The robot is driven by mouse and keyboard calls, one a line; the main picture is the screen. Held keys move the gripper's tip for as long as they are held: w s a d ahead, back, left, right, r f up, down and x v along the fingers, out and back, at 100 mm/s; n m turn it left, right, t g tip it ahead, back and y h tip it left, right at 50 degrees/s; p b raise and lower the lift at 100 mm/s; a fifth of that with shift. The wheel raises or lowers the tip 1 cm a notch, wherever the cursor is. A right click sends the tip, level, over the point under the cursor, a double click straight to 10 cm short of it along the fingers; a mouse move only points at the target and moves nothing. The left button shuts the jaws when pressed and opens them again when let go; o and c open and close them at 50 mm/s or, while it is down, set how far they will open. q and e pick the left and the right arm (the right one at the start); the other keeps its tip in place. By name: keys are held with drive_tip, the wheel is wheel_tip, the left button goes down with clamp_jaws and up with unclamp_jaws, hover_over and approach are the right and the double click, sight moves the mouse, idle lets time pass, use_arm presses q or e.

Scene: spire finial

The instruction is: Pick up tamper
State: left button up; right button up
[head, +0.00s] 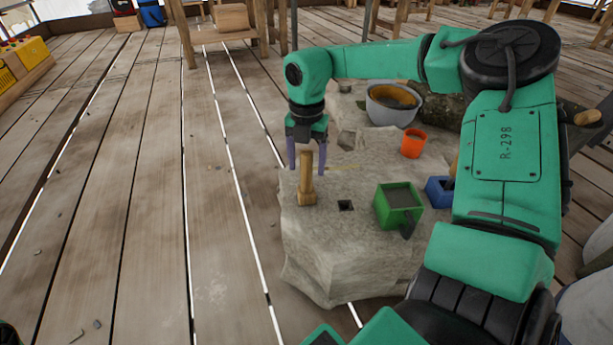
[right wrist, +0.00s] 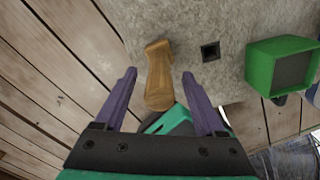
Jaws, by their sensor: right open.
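The tamper (head: 307,180) is a tan wooden tool with a handle and a wider block at its foot. It stands upright on the pale stone block (head: 320,245), near its left edge. My right gripper (head: 306,165) is above the stone, with its purple fingers on either side of the tamper's upper handle. In the right wrist view the tamper (right wrist: 158,75) lies between the spread fingers of the gripper (right wrist: 166,88), with a gap on both sides. The right gripper is open and holds nothing. My left gripper is not in view.
A small square hole (head: 345,205) is in the stone beside the tamper. A green box (head: 383,207), a blue box (head: 438,192), an orange cup (head: 413,143) and a grey bowl (head: 385,113) stand to the right. The plank floor (head: 150,200) at left is mostly clear.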

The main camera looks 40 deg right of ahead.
sight(307, 171)
wheel_tip(307, 171, down, 3)
drive_tip(key=shift+w+f+b, duration=0.1)
drive_tip(key=shift+f+b, duration=0.05)
drive_tip(key=shift+b, duration=0.3)
clamp_jaws()
drive_tip(key=shift+r, duration=0.3)
